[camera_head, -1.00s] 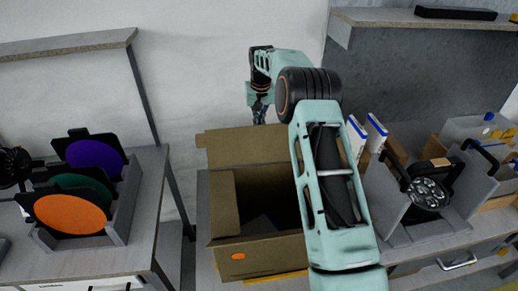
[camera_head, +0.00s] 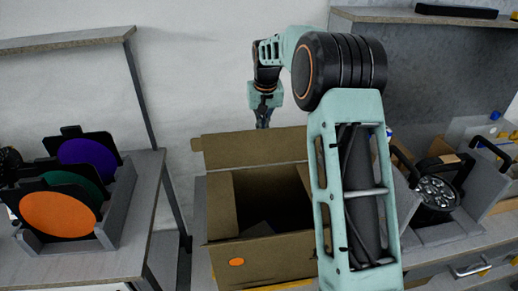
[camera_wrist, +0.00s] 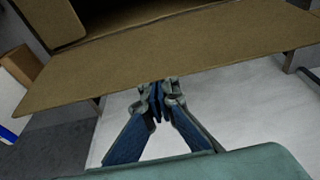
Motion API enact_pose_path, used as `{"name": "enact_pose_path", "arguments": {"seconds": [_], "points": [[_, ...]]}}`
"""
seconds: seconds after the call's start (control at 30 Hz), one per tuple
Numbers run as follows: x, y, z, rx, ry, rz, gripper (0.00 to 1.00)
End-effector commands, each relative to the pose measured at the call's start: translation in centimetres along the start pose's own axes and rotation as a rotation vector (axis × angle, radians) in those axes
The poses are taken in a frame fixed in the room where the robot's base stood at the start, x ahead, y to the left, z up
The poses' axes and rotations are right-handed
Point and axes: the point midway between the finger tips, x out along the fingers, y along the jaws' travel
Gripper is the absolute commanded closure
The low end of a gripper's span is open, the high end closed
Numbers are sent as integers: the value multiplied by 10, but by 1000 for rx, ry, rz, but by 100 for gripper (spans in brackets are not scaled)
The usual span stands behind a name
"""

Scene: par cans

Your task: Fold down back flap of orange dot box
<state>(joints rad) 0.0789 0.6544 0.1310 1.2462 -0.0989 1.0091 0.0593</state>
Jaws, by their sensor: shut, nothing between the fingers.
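In the wrist view the same flap (camera_wrist: 170,60) spans the picture as a broad brown panel. My gripper (camera_head: 263,122) is shut and empty, at the back flap's upper edge on its far side. In the wrist view my gripper (camera_wrist: 158,88) has its fingertips at the flap's edge; I cannot tell whether they touch it. My arm hides the box's right side.
Left, a rack (camera_head: 125,200) on a table holds orange (camera_head: 60,214), green and purple discs. Right of my arm, a lamp (camera_head: 435,192) sits in a grey holder. A shelf (camera_head: 430,20) hangs at upper right. The wall is close behind the box.

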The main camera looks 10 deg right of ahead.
Motion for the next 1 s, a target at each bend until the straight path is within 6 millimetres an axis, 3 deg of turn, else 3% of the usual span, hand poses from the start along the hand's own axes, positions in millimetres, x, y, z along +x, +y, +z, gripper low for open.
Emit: {"name": "enact_pose_path", "arguments": {"seconds": [0.03, 1.0], "points": [[24, 1, 24, 0, -54, 0, 100], [-2, 0, 94, 0, -39, 0, 100]]}}
